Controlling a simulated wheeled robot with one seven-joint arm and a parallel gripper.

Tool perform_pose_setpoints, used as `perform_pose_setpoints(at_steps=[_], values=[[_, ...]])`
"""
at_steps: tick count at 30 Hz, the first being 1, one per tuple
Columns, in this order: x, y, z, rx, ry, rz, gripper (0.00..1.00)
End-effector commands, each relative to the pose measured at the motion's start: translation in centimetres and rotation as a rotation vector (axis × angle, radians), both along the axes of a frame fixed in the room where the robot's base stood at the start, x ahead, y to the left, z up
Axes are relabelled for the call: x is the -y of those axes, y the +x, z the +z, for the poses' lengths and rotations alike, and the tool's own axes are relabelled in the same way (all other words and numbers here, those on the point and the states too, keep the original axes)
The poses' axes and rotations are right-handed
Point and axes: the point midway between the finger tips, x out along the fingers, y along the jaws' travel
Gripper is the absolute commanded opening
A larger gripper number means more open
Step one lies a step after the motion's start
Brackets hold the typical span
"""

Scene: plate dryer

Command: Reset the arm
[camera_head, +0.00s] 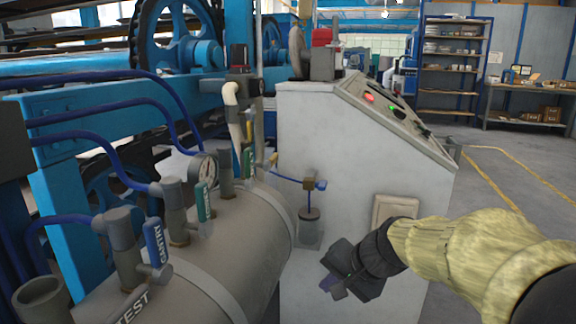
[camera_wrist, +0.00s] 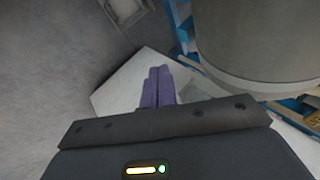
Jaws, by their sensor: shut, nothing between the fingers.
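My gripper (camera_head: 329,287) is at the lower middle of the head view, in front of the grey control cabinet (camera_head: 330,150). My arm reaches in from the lower right in a yellowish sleeve. In the wrist view, the two purple fingers of my gripper (camera_wrist: 158,85) lie side by side, shut, with nothing held. The grey cylindrical tank (camera_head: 215,265) is left of my gripper. A large grey curved body also fills the upper right of the wrist view (camera_wrist: 265,35).
Valves with blue and green handles (camera_head: 156,243) and a pressure gauge (camera_head: 204,168) stand on the tank. Blue hoses (camera_head: 110,105) run at left. A wall box (camera_head: 394,212) is on the cabinet near my wrist. Open floor (camera_head: 500,185) lies to the right, with shelves (camera_head: 452,65) behind.

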Motion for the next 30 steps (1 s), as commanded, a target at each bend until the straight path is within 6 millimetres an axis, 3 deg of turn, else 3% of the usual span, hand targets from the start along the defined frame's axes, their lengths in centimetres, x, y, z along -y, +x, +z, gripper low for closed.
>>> perform_pose_setpoints(at_steps=[9, 19, 30], values=[[4.1, -6.9, -4.1, -0.105, -0.373, 0.186, 0.00], [6.7, -12.6, -5.6, -0.123, -0.623, 0.443, 0.00], [6.7, -12.4, 0.9, -0.119, -0.623, 0.439, 0.00]])
